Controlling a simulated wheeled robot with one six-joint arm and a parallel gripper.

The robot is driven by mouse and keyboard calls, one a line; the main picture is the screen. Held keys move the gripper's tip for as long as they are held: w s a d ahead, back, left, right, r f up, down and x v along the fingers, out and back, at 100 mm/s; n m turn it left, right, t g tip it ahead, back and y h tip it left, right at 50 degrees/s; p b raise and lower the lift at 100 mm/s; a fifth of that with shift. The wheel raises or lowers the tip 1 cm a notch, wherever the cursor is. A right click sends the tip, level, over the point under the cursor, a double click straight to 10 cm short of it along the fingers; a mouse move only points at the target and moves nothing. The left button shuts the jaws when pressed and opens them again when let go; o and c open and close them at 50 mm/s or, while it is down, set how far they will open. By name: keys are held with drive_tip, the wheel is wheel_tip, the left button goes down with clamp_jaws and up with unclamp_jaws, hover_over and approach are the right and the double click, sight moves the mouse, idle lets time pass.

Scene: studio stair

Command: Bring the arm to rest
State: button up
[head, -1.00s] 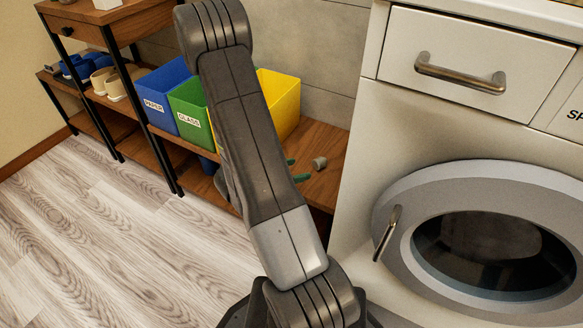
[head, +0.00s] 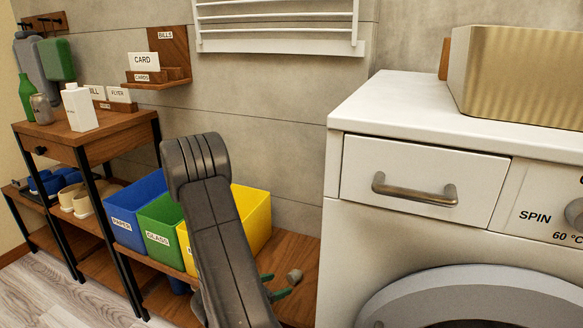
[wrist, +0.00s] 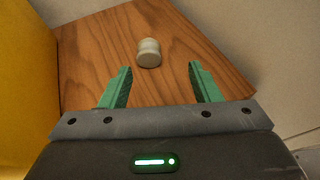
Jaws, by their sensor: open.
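My arm crosses the middle of the head view, in front of the bins. My gripper (wrist: 160,80) shows in the wrist view with its two green fingers apart and nothing between them. In the head view its green fingertips (head: 276,286) show just right of my arm, over the wooden shelf board (head: 300,252). A small pale, waisted cylinder (wrist: 149,53) stands on the board just beyond the fingertips. It also shows in the head view (head: 295,275), close to the fingertips and apart from them.
Blue (head: 133,210), green (head: 160,228) and yellow (head: 252,218) bins stand on the low shelf left of and behind my arm. A washing machine (head: 400,262) closes off the right. A wooden stand (head: 82,145) with bottles is at left. A towel rail (head: 280,45) hangs above.

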drive_tip(key=shift+b+x, duration=0.55)
drive_tip(key=shift+x, duration=2.05)
drive_tip(key=shift+s, duration=0.1)
